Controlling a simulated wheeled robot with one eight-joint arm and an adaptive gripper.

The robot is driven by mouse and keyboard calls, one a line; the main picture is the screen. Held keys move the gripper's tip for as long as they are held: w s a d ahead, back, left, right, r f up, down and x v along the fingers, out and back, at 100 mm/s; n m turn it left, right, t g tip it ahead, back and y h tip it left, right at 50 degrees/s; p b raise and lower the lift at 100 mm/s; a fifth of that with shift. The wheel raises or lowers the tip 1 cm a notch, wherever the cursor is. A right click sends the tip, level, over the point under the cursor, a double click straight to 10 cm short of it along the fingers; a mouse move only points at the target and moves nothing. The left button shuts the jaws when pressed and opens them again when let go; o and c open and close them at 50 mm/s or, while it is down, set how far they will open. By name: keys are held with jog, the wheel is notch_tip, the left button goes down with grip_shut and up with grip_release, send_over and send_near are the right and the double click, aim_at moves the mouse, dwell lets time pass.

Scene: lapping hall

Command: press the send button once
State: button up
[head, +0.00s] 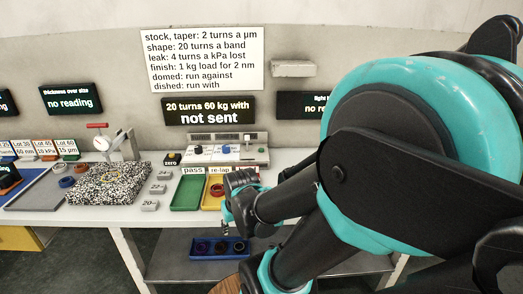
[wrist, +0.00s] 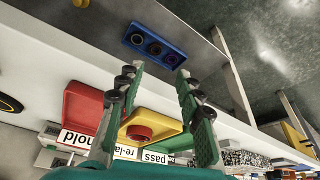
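A grey control panel (head: 228,160) stands at the back of the bench, with a row of knobs, including a blue one (head: 226,149). I cannot tell which control on it is the send button; no send label is readable. The display (head: 208,111) above it reads "20 turns 60 kg with not sent". My gripper (head: 232,222) is in front of the panel, near the bench's front edge by the yellow tray. In the wrist view my gripper (wrist: 158,73) is open, with nothing between its fingers. The panel does not show clearly there.
A green pass tray (head: 187,193) and yellow re-lap tray (head: 210,199) lie before the panel; a red tray (wrist: 82,112) is beside them. A blue tray (head: 202,247) with rings is on the lower shelf.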

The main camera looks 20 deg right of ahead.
grip_shut()
dwell(1.2)
